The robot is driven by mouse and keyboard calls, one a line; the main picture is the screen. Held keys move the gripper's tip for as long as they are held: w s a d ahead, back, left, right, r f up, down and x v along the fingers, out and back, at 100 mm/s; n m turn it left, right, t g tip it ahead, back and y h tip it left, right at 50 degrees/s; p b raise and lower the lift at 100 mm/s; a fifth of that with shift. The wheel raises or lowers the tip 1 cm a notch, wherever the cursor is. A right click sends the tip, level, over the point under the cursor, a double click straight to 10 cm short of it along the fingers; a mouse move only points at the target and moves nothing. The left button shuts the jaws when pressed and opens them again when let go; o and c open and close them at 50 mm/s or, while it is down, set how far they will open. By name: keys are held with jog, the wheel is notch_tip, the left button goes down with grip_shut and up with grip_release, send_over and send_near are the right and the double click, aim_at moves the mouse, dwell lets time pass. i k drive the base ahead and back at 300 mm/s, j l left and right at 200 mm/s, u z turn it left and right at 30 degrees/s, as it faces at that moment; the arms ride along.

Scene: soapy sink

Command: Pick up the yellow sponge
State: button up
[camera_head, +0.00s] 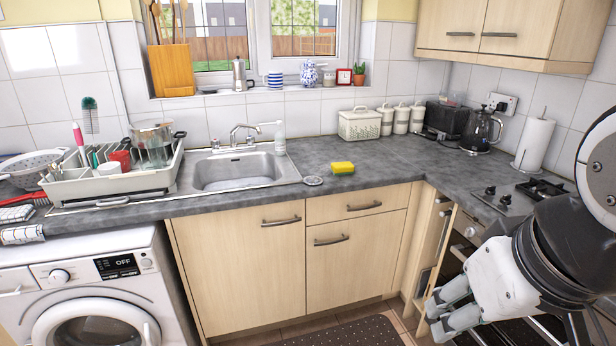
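The yellow sponge (343,168) lies flat on the dark grey worktop, to the right of the sink and near the front edge. A thin green layer shows along its lower side. My gripper (437,318) is low at the right of the picture, in front of the oven and below worktop height. It is well away from the sponge, to the right of it and lower in the picture. Its pale fingers point down and left. I cannot tell the gap between them, and nothing is visible in them.
The worktop right of the sponge is clear up to the hob (507,201).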

aim_at(338, 168)
jog(key=i+j+u, duration=0.1)
jog(key=i, duration=0.3)
jog(key=i+j, duration=0.1)
jog(key=i, duration=0.3)
jog(key=i+u, duration=0.4)
jog(key=i, duration=0.45)
jog(key=i+l+u, duration=0.1)
jog(key=i+u, duration=0.3)
jog(key=i, duration=0.45)
jog(key=z, duration=1.45)
jog(key=l+u, duration=0.45)
jog(key=i+l+u, duration=0.1)
jog(key=l+u, duration=0.35)
